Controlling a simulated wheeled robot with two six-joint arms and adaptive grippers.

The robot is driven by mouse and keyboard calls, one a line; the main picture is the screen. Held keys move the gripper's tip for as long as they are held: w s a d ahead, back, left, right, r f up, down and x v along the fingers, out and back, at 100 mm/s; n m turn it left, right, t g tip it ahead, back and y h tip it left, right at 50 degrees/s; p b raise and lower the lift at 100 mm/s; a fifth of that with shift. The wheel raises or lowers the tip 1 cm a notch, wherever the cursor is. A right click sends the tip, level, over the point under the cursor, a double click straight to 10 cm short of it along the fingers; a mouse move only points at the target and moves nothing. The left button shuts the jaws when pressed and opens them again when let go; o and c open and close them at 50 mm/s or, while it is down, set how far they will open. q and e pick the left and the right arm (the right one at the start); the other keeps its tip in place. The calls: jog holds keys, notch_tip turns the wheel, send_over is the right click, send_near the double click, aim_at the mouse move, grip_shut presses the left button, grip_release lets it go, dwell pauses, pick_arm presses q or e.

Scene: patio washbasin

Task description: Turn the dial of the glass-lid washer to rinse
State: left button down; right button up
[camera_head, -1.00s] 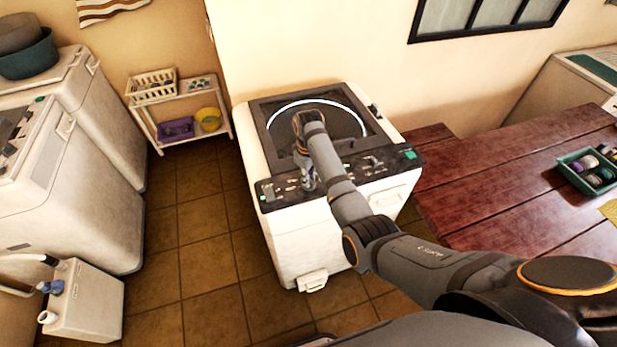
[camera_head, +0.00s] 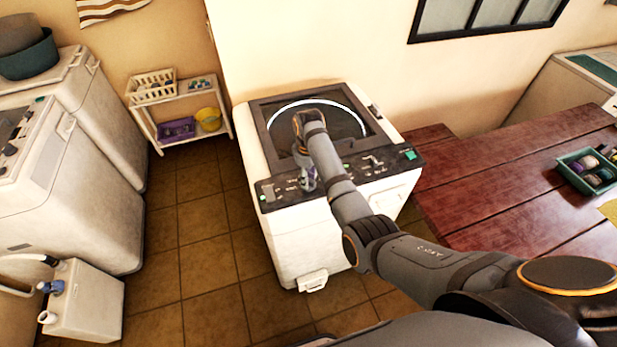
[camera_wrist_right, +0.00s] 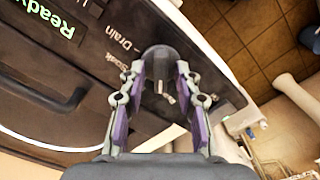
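The glass-lid washer (camera_head: 318,245) stands in the middle of the head view, white with a round glass lid and a dark front control panel (camera_head: 385,163). My right gripper (camera_head: 308,184) points down at that panel. In the right wrist view the dark round dial (camera_wrist_right: 159,58) sits between the fingertips of my right gripper (camera_wrist_right: 160,72), which close on it from both sides. The labels "Drain" and "Soak" show beside the dial. Other labels are partly hidden by the fingers, and I cannot tell which one the dial points at. My left gripper is out of view.
A red wooden table (camera_head: 480,190) with a green tray (camera_head: 567,169) stands right of the washer. Other white machines (camera_head: 70,190) stand at the left. A small shelf (camera_head: 187,115) with baskets is at the back. The tiled floor left of the washer is clear.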

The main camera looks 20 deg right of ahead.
notch_tip(320, 180, up, 8)
jog(key=shift+f, duration=0.25)
dwell(0.4)
